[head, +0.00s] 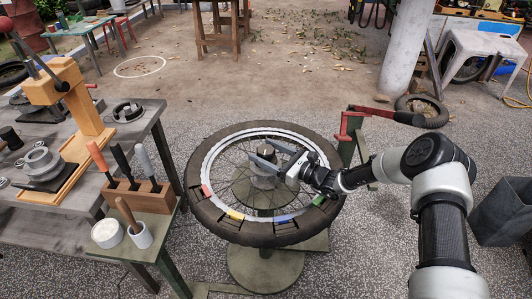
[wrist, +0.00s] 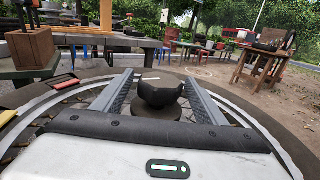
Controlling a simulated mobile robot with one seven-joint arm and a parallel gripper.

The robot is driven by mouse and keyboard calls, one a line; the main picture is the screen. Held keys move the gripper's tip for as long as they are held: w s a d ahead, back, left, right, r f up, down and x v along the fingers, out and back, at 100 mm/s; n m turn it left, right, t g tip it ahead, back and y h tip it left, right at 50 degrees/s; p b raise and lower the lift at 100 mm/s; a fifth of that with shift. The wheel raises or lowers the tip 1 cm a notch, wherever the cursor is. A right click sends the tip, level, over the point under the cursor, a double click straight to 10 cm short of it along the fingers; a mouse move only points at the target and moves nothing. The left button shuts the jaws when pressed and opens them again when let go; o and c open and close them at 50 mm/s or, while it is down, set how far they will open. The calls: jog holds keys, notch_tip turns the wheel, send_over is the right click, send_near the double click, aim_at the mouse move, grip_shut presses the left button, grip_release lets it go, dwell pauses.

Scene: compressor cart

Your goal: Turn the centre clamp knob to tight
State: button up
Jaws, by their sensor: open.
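The centre clamp knob (wrist: 160,93) is dark, with two raised lobes and a dip between them, on a round dark base at the middle of the wheel. My gripper (wrist: 160,77) is open, with one grey finger on each side of the knob and a visible gap on both sides. In the head view my gripper (head: 259,150) reaches in from the right over the hub (head: 263,182). There the fingers partly hide the knob. The spoked wheel with its black tyre (head: 208,211) lies flat on a stand. No tight or loose marking is readable.
Coloured pieces, including a yellow one (head: 235,215) and a blue one (head: 284,218), sit along the wheel's near rim. A red-handled lever (head: 385,114) stands at the right rear. A bench with a wooden tool block (head: 140,195) stands close on the left.

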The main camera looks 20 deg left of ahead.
jog(key=c, duration=1)
jog(key=shift+c, duration=0.2)
